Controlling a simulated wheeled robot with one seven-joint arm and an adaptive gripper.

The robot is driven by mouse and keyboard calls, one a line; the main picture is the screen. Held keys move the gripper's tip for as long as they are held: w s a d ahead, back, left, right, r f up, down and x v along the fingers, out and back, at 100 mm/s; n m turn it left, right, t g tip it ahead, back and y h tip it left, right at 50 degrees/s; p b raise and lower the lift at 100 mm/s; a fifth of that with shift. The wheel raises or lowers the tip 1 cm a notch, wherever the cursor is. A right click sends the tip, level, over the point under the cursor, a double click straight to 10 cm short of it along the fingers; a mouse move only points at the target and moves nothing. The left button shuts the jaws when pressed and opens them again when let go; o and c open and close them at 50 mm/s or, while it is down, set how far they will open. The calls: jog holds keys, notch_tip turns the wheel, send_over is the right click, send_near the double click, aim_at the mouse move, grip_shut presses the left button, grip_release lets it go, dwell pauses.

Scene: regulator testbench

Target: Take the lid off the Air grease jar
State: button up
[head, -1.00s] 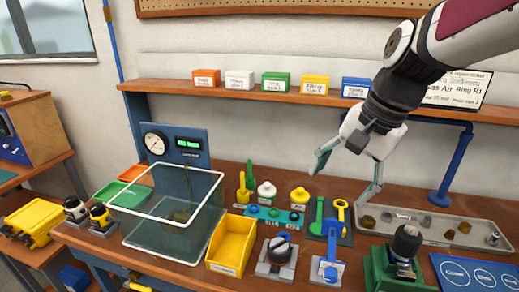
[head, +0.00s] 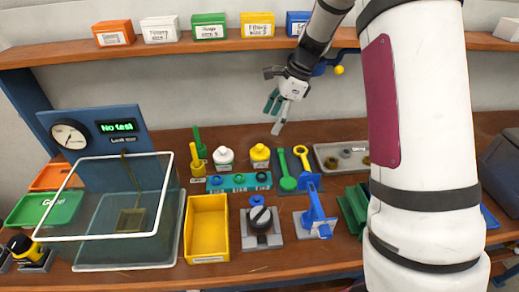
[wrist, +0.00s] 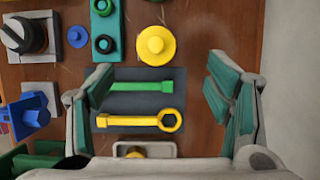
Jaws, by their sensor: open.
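Two lidded grease jars stand at the back of the bench, a white jar (head: 223,160) and a yellow jar (head: 260,156). Their labels are too small to read, so I cannot tell which one is Air. The yellow jar's round lid (wrist: 156,45) with its centre knob shows from above in the wrist view. My gripper (head: 274,114) is open and empty, above and slightly right of the yellow jar.
Green and yellow wrenches (wrist: 142,120) lie on a dark mat. A teal strip (head: 238,182) holds rings before the jars. Green and yellow bottles (head: 197,156) stand left. A yellow bin (head: 207,228) and glass tank (head: 125,210) are nearer; a shelf (head: 190,52) runs behind.

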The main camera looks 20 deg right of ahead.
aim_at(261, 146)
jog(key=x, duration=0.5)
jog(key=shift+a+f, duration=0.15)
jog(key=shift+f, duration=0.15)
jog(key=x, duration=0.1)
jog(key=p+x, duration=0.1)
jog(key=x, duration=0.2)
jog(key=shift+s, duration=0.3)
jog(key=shift+w+a+f, duration=0.1)
jog(key=shift+a+f, duration=0.15)
jog(key=shift+f, duration=0.3)
jog(key=c, duration=0.8)
